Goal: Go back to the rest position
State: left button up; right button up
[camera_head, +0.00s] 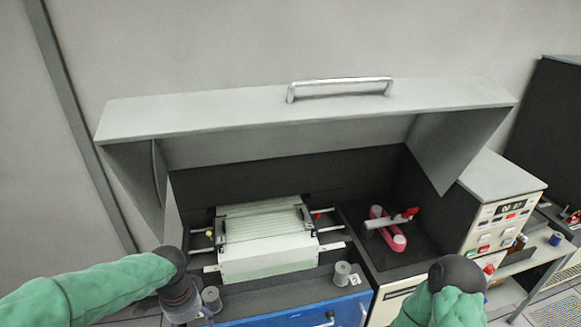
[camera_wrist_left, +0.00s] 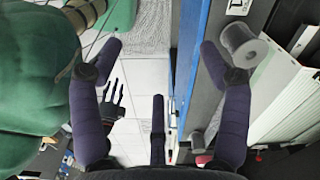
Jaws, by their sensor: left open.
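My left gripper (camera_head: 188,309) is at the front left corner of the card machine, low in the head view and partly cut off by the frame edge. In the left wrist view its purple fingers (camera_wrist_left: 160,55) are spread wide with nothing between them. The blue front edge (camera_wrist_left: 187,75) of the machine runs behind the gap. A grey cylinder (camera_wrist_left: 243,45) is just beyond the right finger. My right arm (camera_head: 445,300) comes in at the lower right of the head view with its sleeve and dark joint showing; its gripper cannot be made out.
The machine's grey lid (camera_head: 300,110) stands raised, with a handle on top. Under it are a white card stack (camera_head: 265,240) and a pink and red part (camera_head: 388,228). Grey cylinders (camera_head: 342,273) stand at the front. A control box (camera_head: 500,215) stands at right.

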pick_arm(q)
jog(key=s+d+f+n+h+b, duration=0.1)
jog(key=d+f+n+h+b, duration=0.3)
jog(key=f, duration=0.8)
jog(key=s+d+f+n+y+b, duration=0.1)
jog(key=s+d+f+b, duration=0.15)
jog(key=d+f, duration=0.65)
jog(key=s+f+n+b, duration=0.3)
jog(key=s+f, duration=0.1)
jog(key=f, duration=0.6)
jog(key=s+d+f+n+h+b, duration=0.1)
jog(key=s+f+n+b, duration=0.2)
jog(key=f, duration=0.8)
jog(key=shift+s+d+n, duration=0.25)
jog(key=shift+s+n, duration=0.35)
jog(key=shift+n, duration=0.1)
pick_arm(e)
notch_tip(320, 180, down, 12)
jog(key=shift+s+f, duration=0.2)
jog(key=shift+f, duration=0.05)
